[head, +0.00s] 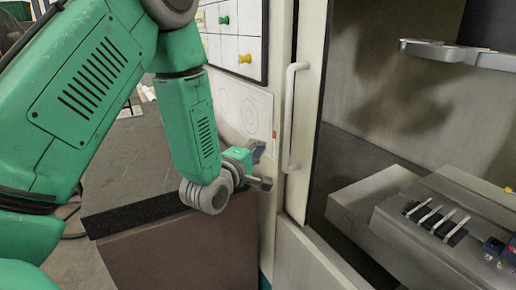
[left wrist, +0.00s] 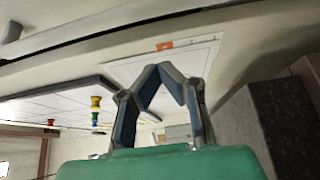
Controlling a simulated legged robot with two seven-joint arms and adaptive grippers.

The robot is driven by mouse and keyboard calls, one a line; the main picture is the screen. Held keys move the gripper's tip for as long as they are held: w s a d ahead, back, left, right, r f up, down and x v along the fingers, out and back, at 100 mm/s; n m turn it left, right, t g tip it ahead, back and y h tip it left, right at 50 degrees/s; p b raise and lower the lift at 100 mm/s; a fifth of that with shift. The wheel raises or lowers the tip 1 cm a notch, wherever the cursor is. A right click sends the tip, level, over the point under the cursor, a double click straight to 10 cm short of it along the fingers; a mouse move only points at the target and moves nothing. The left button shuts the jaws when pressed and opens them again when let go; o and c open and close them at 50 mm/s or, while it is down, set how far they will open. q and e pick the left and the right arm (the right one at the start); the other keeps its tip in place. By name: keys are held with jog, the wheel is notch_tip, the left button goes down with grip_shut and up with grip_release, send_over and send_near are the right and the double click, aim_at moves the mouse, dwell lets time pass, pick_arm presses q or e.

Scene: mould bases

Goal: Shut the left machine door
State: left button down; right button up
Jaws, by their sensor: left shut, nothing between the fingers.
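The left machine door (head: 309,95) is a pale panel with a white vertical handle (head: 289,118), in the middle of the head view. The machine interior shows open to its right. My left gripper (head: 259,150) is left of the handle, in front of a pale panel with a printed sheet, apart from the handle. Its tips are partly hidden by the arm's own links. In the left wrist view the fingers (left wrist: 162,70) meet at the tips with nothing between them. My right gripper is not in view.
Inside the machine (head: 390,90) are a grey metal block (head: 366,205) and a part with pale strips (head: 437,218). A board with coloured pins (head: 233,35) hangs on the panel behind my arm. A brown cabinet with a dark top (head: 180,250) stands below my left arm.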

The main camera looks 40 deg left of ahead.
aim_at(278, 137)
pick_arm(q)
jog(key=w, duration=0.4)
jog(key=w+a+p, duration=0.1)
jog(key=w, duration=0.1)
jog(key=shift+w+f, duration=0.1)
jog(key=shift+s+d+f, duration=0.1)
jog(key=shift+s+d, duration=0.2)
jog(key=shift+d, duration=0.25)
jog(key=shift+s+d+p, duration=0.2)
jog(key=shift+d, duration=0.55)
jog(key=shift+s+d+p, duration=0.15)
jog(key=shift+d+p, duration=0.05)
jog(key=shift+d, duration=0.5)
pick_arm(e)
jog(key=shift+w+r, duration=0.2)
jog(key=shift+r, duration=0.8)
